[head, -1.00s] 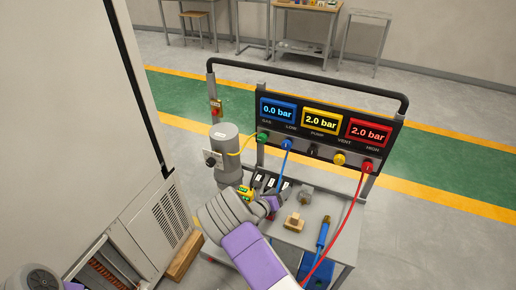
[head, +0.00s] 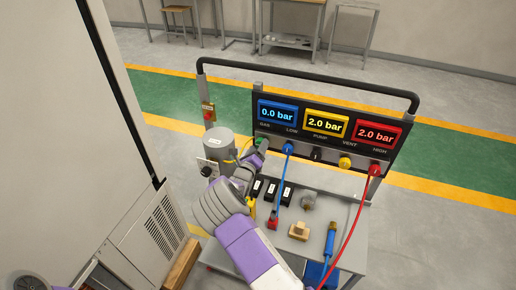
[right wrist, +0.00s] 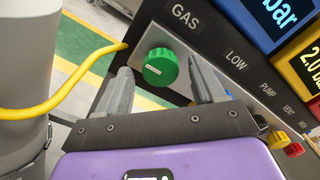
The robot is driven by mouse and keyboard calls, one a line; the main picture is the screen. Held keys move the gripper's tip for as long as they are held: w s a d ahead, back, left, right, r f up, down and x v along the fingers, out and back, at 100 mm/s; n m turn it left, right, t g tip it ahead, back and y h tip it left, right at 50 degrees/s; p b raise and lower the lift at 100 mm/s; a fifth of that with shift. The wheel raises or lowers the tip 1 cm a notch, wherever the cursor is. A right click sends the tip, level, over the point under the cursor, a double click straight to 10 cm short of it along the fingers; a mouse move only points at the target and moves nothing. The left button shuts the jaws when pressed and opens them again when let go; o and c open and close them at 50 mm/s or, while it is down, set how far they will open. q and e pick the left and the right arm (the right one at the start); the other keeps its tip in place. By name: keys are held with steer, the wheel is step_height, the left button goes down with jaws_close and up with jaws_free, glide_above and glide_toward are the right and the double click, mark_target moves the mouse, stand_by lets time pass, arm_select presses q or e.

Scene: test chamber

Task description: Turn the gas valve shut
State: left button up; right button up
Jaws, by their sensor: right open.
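The gas valve is a round green knob (right wrist: 160,67) with a white line on its face, under the GAS label on the dark panel. The line lies roughly level in the right wrist view. In the head view the knob (head: 261,142) shows at the panel's left end, partly behind my gripper. My right gripper (right wrist: 161,80) is open, with one finger on each side of the knob and gaps visible between them. It holds nothing. The right gripper also shows in the head view (head: 255,157). My left gripper is not in view.
The panel's displays read 0.0 bar on blue (head: 277,112), 2.0 bar on yellow (head: 326,123) and 2.0 bar on red (head: 376,134). A grey cylinder (head: 219,148) with a yellow hose (right wrist: 60,97) stands close left. Blue (head: 281,185) and red hoses (head: 357,222) hang in front.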

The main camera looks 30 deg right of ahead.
steer(key=shift+w+d, duration=0.3)
steer(key=shift+d, duration=0.05)
steer(key=shift+c, duration=0.5)
steer(key=c, duration=1)
steer(key=shift+o, duration=0.2)
